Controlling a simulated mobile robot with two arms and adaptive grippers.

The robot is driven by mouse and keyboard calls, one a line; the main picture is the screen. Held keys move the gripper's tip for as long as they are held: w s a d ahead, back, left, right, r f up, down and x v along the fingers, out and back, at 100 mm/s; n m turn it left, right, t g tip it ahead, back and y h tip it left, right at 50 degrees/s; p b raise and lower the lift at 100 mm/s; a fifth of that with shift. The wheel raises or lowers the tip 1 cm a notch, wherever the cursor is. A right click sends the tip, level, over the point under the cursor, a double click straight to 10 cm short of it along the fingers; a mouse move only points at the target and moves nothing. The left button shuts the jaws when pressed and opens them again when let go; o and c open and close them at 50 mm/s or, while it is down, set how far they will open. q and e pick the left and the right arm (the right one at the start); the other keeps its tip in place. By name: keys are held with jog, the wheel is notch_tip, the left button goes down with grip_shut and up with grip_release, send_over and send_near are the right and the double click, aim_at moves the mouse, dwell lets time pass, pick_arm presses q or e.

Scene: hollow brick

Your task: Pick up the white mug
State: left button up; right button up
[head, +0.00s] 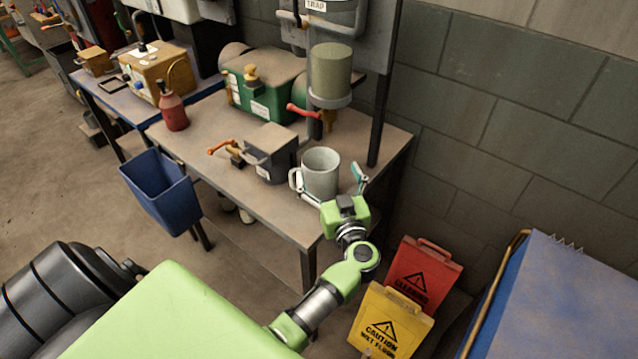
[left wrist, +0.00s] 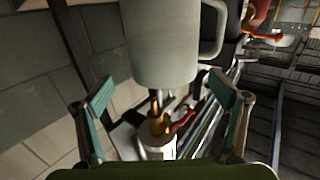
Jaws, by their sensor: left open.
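The white mug (head: 321,172) stands upright on the brown table (head: 222,180), near its right end, with its handle toward the left in the head view. My left gripper (head: 330,188) is open, its two fingers spread on either side of the mug's near side. In the left wrist view the mug (left wrist: 160,45) fills the upper middle, beyond and between the open teal-padded fingertips (left wrist: 165,105). I see no clear contact between the fingers and the mug. My right gripper is not in view.
A grey box with an orange-handled valve (head: 270,155) sits just left of the mug. Behind stand a cylindrical canister (head: 330,75) and a green box (head: 262,88). A blue bin (head: 163,190) hangs at the front edge. Caution signs (head: 392,322) stand below right.

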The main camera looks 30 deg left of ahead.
aim_at(316, 148)
pick_arm(q)
jog(key=b+x, duration=0.1)
jog(key=x, duration=0.1)
jog(key=b+x, duration=0.2)
jog(key=shift+s+a, duration=0.1)
jog(key=shift+a, duration=0.25)
jog(key=shift+w+a+r, duration=0.15)
jog(key=shift+w+a, duration=0.1)
jog(key=shift+w, duration=0.05)
jog(key=shift+s, duration=0.1)
